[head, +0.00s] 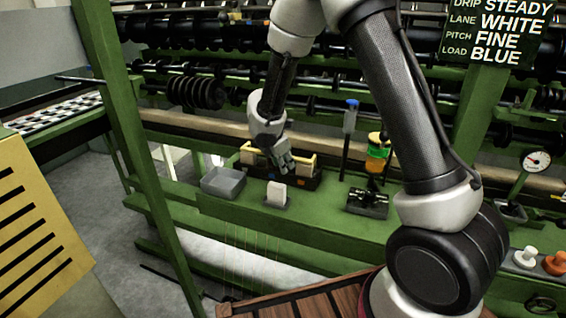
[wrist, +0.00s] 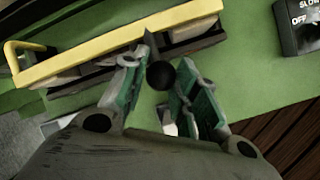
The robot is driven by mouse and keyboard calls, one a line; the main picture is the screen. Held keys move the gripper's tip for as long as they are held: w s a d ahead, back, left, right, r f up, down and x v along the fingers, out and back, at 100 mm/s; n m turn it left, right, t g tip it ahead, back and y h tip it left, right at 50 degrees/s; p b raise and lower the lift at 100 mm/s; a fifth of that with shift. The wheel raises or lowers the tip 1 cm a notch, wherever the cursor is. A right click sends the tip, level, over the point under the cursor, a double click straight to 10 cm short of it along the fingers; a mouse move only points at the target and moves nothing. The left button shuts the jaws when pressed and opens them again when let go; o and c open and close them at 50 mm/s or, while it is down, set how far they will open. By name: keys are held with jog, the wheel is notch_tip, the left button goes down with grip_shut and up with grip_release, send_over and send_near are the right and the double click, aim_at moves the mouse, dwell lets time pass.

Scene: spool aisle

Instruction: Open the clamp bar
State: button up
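The yellow clamp bar (wrist: 120,48) runs slantwise across the top of the wrist view, above a dark channel with pale blocks. In the head view its yellow end (head: 304,162) shows on the green bench, with the middle partly hidden by my gripper. A black round knob (wrist: 160,76) sits beside the bar, between my fingers. My gripper (wrist: 163,62) is open, with one green-padded finger on each side of the knob; whether either finger touches it I cannot tell. In the head view my gripper (head: 286,164) points down at the bar.
A grey bin (head: 222,183) stands left of the bar, and a white block (head: 277,193) stands in front. To the right are a blue-topped post (head: 350,116), a coloured spool stack (head: 377,151) and a black switch box (head: 367,201). Fine threads hang below the bench front.

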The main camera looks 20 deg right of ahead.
grip_shut()
jog(key=shift+d, duration=0.1)
jog(key=shift+w+d+r+g+y, duration=0.4)
jog(key=shift+w+r+g+y, duration=0.1)
jog(key=shift+w+r+g, duration=0.25)
jog(key=shift+w+d+r+g+y, duration=0.4)
jog(key=shift+r+g+y, duration=0.15)
jog(key=shift+r, duration=0.25)
jog(key=shift+w+d+r, duration=0.2)
jog(key=shift+w+r, duration=0.05)
jog(key=shift+r, duration=0.05)
jog(key=w+d+r+g, duration=0.1)
jog(key=w+d+r, duration=0.1)
jog(key=w+d, duration=0.4)
jog(key=shift+w+r+y, duration=0.25)
jog(key=shift+w+y, duration=0.1)
jog(key=shift+w, duration=0.75)
